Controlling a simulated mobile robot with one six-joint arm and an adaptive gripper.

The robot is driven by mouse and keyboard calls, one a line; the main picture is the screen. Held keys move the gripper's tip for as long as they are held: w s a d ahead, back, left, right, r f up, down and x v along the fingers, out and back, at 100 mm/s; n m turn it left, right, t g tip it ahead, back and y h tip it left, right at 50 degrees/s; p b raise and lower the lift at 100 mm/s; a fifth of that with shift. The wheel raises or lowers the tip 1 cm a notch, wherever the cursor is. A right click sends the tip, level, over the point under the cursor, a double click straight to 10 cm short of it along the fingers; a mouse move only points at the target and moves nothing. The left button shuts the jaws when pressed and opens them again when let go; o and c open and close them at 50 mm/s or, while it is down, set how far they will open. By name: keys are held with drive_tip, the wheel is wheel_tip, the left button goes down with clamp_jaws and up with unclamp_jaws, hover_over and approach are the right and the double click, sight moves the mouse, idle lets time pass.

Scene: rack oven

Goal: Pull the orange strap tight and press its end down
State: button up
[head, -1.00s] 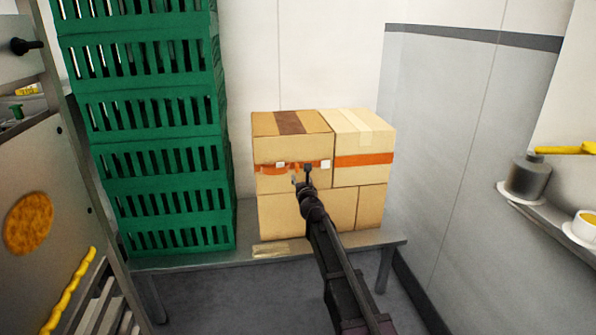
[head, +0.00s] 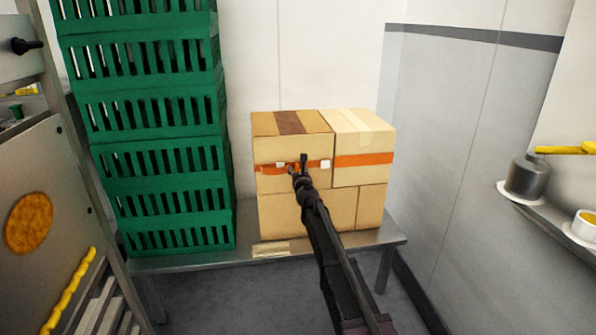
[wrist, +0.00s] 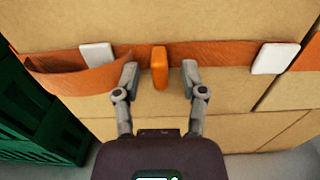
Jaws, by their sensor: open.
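The orange strap (wrist: 215,57) runs across the front of the upper left cardboard box (head: 287,147). Its left part sags and stands off the box as a loose flap. A short orange tab (wrist: 160,68) sticks out from the strap between my fingertips. White pads sit on the strap at left (wrist: 98,55) and right (wrist: 276,58). My gripper (wrist: 160,78) is open, with one finger on each side of the tab and neither seen touching it. In the head view my gripper (head: 298,165) covers part of the strap.
Another box (head: 363,146) with an orange band stands at the right. The boxes rest on a metal bench (head: 190,262). Stacked green crates (head: 160,145) rise close on the left. A shelf with a grey canister (head: 526,177) is at the right.

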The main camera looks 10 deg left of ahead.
sight(311, 164)
clamp_jaws()
drive_tip(key=shift+w+d, duration=0.3)
drive_tip(key=shift+d, duration=0.65)
drive_tip(key=shift+w+d, duration=0.35)
drive_tip(key=shift+d, duration=0.65)
drive_tip(key=shift+w+d, duration=0.3)
drive_tip(key=shift+d, duration=0.65)
idle(1.0)
drive_tip(key=shift+o, duration=0.8)
unclamp_jaws()
drive_tip(key=shift+s, duration=0.2)
drive_tip(key=v, duration=0.7)
